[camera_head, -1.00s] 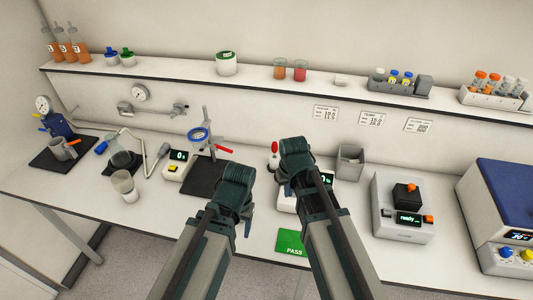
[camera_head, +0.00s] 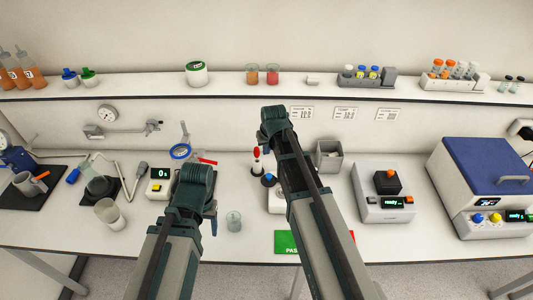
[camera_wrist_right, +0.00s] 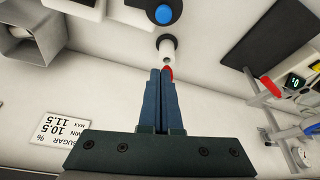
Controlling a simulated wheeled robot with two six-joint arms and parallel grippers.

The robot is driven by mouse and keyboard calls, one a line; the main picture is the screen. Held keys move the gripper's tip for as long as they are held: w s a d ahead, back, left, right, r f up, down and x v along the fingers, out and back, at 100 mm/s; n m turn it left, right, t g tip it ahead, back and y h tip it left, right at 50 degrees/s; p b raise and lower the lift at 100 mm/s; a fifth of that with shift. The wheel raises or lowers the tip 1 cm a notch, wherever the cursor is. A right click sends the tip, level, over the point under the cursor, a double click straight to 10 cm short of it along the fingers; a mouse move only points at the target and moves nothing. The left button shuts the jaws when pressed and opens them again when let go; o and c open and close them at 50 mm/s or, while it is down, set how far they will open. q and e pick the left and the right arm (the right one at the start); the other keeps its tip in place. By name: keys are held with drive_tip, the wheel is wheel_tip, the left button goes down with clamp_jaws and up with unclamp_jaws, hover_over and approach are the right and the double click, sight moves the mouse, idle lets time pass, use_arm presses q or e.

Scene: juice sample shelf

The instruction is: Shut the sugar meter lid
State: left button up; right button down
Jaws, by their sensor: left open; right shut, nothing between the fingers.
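A white device (camera_head: 369,209) with a black block (camera_head: 387,181) on top, an orange knob and a lit display reading "ready" stands right of centre; it may be the sugar meter, as no label on it is legible. How far its black top is open I cannot tell. My right gripper (camera_head: 274,113) is left of it, near the back wall; in the right wrist view its fingers (camera_wrist_right: 164,72) are shut and empty, with a red-tipped white bottle (camera_wrist_right: 167,48) right by their tips.
A grey bin (camera_head: 329,158) stands between my right gripper and the device. A larger machine with a blue lid (camera_head: 490,165) is at the far right. A shelf (camera_head: 130,88) runs along the wall.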

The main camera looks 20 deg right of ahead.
sight(273, 178)
drive_tip(key=b+x, duration=0.8)
drive_tip(key=x, duration=0.1)
drive_tip(key=s, duration=0.4)
drive_tip(key=shift+s, duration=0.15)
drive_tip(key=shift+f, duration=0.1)
